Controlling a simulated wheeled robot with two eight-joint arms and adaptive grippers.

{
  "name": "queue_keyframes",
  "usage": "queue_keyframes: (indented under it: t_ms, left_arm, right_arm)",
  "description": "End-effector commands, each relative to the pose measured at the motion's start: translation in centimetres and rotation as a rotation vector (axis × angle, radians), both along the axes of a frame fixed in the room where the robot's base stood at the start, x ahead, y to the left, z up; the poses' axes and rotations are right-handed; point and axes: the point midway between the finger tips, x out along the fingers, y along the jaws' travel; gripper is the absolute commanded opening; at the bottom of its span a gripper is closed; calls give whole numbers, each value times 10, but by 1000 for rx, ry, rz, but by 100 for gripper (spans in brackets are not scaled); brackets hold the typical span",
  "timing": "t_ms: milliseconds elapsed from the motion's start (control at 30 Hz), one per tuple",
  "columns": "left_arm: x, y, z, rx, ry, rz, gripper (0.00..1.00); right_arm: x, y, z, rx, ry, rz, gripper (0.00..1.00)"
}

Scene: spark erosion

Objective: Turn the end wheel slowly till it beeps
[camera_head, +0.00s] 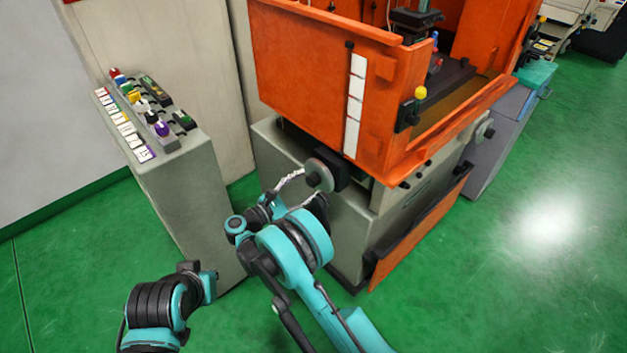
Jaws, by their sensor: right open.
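The end wheel (319,174) is a grey disc on a dark mount at the near end of the orange and grey machine, just below the orange tank. My right gripper (311,187) is at the wheel's near left side, with its fingers apart. One silvery finger reaches toward the wheel's left edge, and a dark finger shows below the wheel. I cannot tell whether either finger touches the rim. My own wrist and forearm hide part of the gripper. My left arm shows at the bottom left, but I cannot make out its gripper.
A grey pedestal (191,190) with several coloured knobs and labels stands left of my right arm. The orange tank (312,75) overhangs the wheel. A second handwheel (485,130) is on the machine's right side. Green floor (500,290) is clear at the right.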

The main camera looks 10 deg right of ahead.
Motion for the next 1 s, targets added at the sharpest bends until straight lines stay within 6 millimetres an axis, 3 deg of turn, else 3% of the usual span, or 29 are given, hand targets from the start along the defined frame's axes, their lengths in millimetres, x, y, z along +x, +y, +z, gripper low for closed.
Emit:
queue_keyframes:
  t_ms: [700,1000]
  left_arm:
    - [0,0,-11,0,0,0,0]
    - [0,0,-12,0,0,0,0]
  right_arm:
    - [-35,49,0,0,0,2,60]
    - [-39,53,0,0,0,1,60]
